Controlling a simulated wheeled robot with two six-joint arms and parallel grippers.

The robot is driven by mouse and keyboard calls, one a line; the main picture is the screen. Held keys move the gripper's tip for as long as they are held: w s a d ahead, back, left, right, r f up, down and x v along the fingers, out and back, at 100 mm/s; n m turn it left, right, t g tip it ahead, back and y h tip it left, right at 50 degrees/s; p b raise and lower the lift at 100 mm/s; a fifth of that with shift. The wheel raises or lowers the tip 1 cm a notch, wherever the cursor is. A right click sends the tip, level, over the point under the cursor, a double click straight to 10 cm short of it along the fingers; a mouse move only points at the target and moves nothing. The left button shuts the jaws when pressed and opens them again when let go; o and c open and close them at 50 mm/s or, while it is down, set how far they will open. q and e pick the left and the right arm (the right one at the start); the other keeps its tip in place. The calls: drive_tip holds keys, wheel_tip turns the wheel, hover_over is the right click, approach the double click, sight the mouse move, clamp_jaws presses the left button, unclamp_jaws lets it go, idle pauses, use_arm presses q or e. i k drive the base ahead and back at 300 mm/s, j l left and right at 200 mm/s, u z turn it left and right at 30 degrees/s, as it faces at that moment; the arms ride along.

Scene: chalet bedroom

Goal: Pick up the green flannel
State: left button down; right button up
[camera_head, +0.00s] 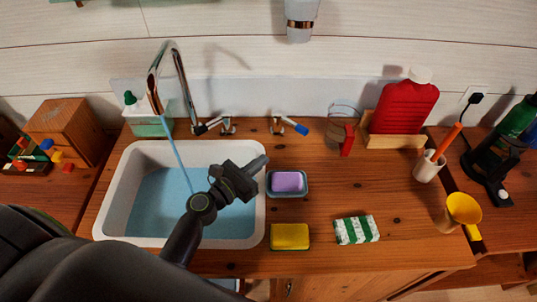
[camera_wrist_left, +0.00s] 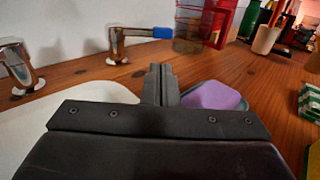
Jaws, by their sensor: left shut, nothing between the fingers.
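The green flannel (camera_head: 357,229), a folded cloth with green and white stripes, lies flat on the wooden counter right of the basin. In the left wrist view part of it (camera_wrist_left: 310,103) shows at the right edge. My left gripper (camera_head: 262,162) is over the basin's right rim, up and to the left of the flannel and well apart from it. In the left wrist view its fingertips (camera_wrist_left: 160,75) are together and empty. My right gripper is not in view.
A yellow sponge (camera_head: 290,236) lies left of the flannel. A purple soap (camera_head: 287,182) sits in a dish near my left gripper. A yellow cup (camera_head: 460,211) stands to the right. The white basin (camera_head: 107,205) holds water under the tap (camera_head: 180,75). Bare counter surrounds the flannel's back side.

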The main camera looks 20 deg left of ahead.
sight(356, 230)
drive_tip(key=k, duration=1.5)
